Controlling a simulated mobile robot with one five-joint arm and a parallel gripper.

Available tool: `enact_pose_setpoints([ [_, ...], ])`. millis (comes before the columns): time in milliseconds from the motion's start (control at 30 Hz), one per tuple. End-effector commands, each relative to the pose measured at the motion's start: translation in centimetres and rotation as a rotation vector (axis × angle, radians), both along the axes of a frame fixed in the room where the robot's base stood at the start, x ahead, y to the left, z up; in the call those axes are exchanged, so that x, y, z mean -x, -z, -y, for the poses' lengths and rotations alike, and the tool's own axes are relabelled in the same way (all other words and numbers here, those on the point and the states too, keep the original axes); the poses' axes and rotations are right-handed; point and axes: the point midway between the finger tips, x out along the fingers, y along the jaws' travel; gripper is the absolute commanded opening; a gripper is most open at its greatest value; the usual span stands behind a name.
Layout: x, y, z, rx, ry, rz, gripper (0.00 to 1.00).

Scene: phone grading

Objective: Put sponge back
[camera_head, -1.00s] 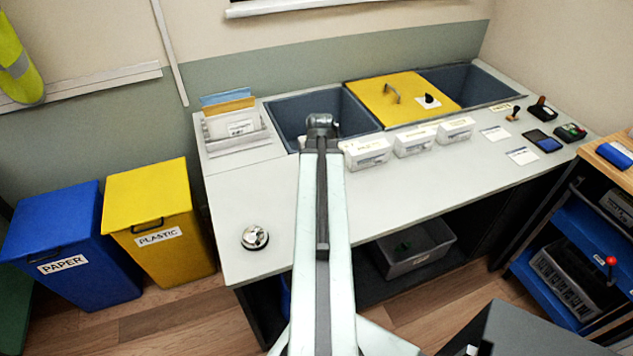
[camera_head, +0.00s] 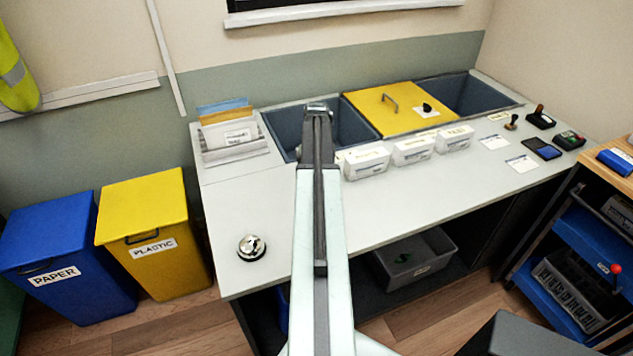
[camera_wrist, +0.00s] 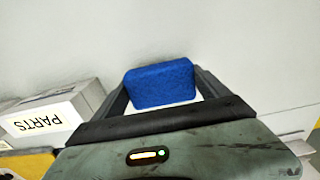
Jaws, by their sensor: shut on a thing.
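A blue sponge (camera_wrist: 160,84) with a pale underside sits between the two dark fingers of my gripper (camera_wrist: 163,90) in the wrist view. The gripper is shut on it, and a plain pale grey surface lies beyond. In the head view my arm reaches over the grey worktop (camera_head: 240,200) towards the left grey bin (camera_head: 354,120). The gripper and the sponge are hidden there behind the arm's end.
White labelled boxes (camera_head: 366,163) line the worktop; one marked PARTS (camera_wrist: 48,115) is close left of my gripper in the wrist view. A yellow lid (camera_head: 390,112), paper rack (camera_head: 232,140) and bell (camera_head: 251,247) are nearby. The worktop's front left is mostly clear.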

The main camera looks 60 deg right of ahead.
Motion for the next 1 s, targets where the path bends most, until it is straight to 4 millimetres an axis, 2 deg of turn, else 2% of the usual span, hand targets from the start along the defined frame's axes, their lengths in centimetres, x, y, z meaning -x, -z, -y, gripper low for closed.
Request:
enact_pose_setpoints([
  [67, -0.7, 0.1, 0.9, 0.0, 0.0, 0.0, 0.53],
  [100, -0.5, 1.4, 0.6, 0.0, 0.0, 0.0, 0.53],
  [233, -0.4, 3.8, 0.5, 0.0, 0.0, 0.0, 0.53],
  [500, -0.4, 3.6, 0.5, 0.0, -0.001, 0.0, 0.53],
  [633, -0.5, 4.1, 0.5, 0.0, -0.001, 0.0, 0.53],
  [667, -0.5, 3.9, 0.5, 0.0, -0.001, 0.0, 0.91],
  [700, -0.5, 3.9, 0.5, 0.0, -0.001, 0.0, 1.0],
  [1000, -0.5, 3.7, 0.5, 0.0, -0.001, 0.0, 1.0],
])
